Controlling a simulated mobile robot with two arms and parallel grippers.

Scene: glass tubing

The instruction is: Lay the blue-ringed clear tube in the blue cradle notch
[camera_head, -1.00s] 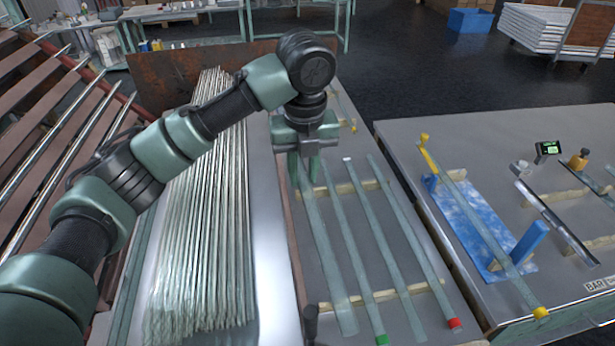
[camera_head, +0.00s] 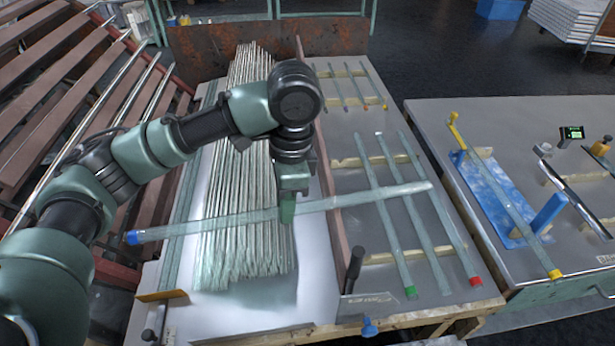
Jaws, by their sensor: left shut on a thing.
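My left gripper (camera_head: 288,207) is shut on a clear glass tube (camera_head: 370,197), around its middle. The tube lies crosswise in the picture, above the pile of glass rods, with a blue ring (camera_head: 134,237) at its left end. Its right end reaches over the tubes on the wooden strips. At the right, a marbled blue board (camera_head: 488,190) carries an upright blue block (camera_head: 549,212). A yellow-ended tube (camera_head: 505,195) lies lengthwise over the board, beside the block. I cannot make out a notch. My right gripper is out of view.
A pile of glass rods (camera_head: 242,250) fills the left tray. Several tubes, including green-ended (camera_head: 397,245) and red-ended (camera_head: 440,215) ones, lie on wooden strips. A gap separates this bench from the right table (camera_head: 440,120), which bears a small display (camera_head: 571,133).

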